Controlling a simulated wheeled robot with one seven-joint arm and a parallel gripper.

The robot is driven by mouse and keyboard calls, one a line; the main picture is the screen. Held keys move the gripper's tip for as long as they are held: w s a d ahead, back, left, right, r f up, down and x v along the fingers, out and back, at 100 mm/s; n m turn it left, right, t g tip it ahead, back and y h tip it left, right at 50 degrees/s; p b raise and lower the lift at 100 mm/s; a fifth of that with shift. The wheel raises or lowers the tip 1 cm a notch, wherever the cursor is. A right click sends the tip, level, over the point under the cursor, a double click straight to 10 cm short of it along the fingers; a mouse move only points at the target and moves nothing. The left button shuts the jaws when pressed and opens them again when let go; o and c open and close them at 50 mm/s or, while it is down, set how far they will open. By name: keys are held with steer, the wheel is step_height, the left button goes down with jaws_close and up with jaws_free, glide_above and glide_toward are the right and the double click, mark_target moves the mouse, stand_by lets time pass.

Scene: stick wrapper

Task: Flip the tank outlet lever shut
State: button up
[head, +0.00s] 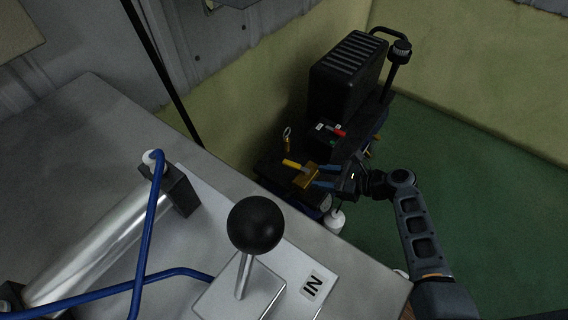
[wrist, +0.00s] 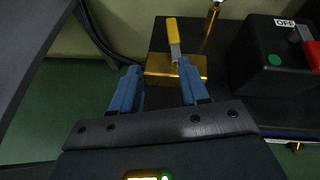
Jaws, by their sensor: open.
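The outlet lever has a yellow handle (head: 292,163) on a brass valve block (head: 307,177), low on the black tank unit. In the wrist view the yellow handle (wrist: 173,35) points up and slightly left, away from me, with its base near the right fingertip. The brass block (wrist: 160,68) lies just beyond the tips. My gripper (head: 318,176) is open and empty, reaching from the right in the head view. Its two blue fingers (wrist: 157,72) point at the valve. I cannot tell whether the right finger touches the lever's base.
A black box (wrist: 265,55) with a red switch (wrist: 313,54) and OFF label stands right of the valve. A brass post (wrist: 211,25) rises behind. In the head view, a metal cabinet (head: 75,125) with a black ball lever (head: 255,224) fills the left foreground; green floor (head: 480,210) is clear at right.

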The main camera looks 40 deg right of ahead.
mark_target(291, 163)
steer(key=shift+m+t+y, duration=0.4)
steer(key=w, duration=0.3)
steer(key=w+f+b, duration=0.1)
steer(key=w, duration=0.2)
steer(key=w+a+f+b, duration=0.1)
steer(key=w, duration=0.2)
steer(key=shift+c, duration=0.2)
jaws_close()
